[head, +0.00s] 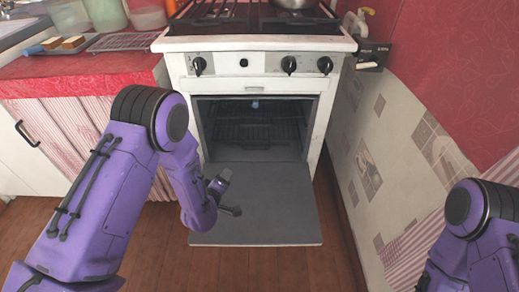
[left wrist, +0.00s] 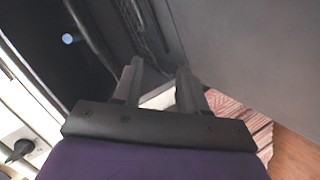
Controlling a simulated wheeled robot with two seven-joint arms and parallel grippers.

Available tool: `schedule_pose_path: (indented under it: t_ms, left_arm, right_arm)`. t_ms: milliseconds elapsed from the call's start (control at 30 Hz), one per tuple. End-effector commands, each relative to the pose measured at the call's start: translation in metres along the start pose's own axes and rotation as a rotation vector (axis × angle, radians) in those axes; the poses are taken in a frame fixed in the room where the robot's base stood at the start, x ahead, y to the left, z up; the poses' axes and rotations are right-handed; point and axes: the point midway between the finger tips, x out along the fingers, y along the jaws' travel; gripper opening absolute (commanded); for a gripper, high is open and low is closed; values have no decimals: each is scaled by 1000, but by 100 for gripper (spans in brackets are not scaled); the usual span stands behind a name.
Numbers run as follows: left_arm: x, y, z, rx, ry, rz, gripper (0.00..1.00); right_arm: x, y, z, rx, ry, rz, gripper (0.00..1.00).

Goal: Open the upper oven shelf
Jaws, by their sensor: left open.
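The white oven (head: 322,112) stands at the back centre with its grey door (head: 275,205) folded down flat. Inside the dark cavity are wire shelves (head: 250,132); their levels are hard to tell apart in the head view. Rack wires (left wrist: 143,28) also show in the left wrist view. My left gripper (head: 228,196) is over the left part of the lowered door, in front of the cavity. In the left wrist view its two fingers (left wrist: 158,76) are apart with nothing between them. The gripper touches no shelf that I can see. My right gripper is outside the frames.
A small lamp (head: 255,104) shows inside the oven's top. A red counter (head: 95,78) is on the left, with a tray (head: 125,41) on it. A patterned wall (head: 375,165) runs close on the right. Wooden floor (head: 300,268) is clear in front of the door.

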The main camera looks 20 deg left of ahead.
Motion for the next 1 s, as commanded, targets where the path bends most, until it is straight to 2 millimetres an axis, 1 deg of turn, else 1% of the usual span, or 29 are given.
schedule_pose_path:
  t_ms: [33, 67, 100, 200, 233, 300, 333, 400, 467, 533, 800, 900, 1000]
  left_arm:
    - [41, -5, 13, -72, 20, 114, 42]
    - [55, 6, 12, -118, 25, 178, 42]
    - [70, 23, 10, -175, 27, 260, 42]
    - [94, 60, 5, -287, 14, 429, 42]
    - [98, 69, 3, -313, 7, 468, 42]
    - [102, 88, 0, -360, -8, 540, 42]
    - [104, 94, -2, -375, -14, 561, 42]
    - [105, 104, -4, -396, -24, 594, 42]
    - [107, 111, -6, -403, -28, 606, 42]
    - [114, 117, -8, -405, -29, 609, 42]
    - [165, 148, -12, -403, -28, 605, 42]
    - [179, 158, -14, -404, -28, 604, 42]
    - [186, 164, -15, -404, -28, 603, 42]
  right_arm:
    - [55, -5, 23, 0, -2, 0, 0]
    - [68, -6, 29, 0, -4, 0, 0]
    - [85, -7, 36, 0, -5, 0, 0]
    - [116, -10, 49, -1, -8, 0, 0]
    - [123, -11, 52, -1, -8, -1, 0]
    - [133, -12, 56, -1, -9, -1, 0]
    - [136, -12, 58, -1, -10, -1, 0]
    - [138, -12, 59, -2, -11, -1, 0]
    - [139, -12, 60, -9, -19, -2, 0]
    - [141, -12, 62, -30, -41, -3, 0]
    - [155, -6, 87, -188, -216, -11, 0]
    - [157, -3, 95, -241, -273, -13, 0]
    - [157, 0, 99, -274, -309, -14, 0]
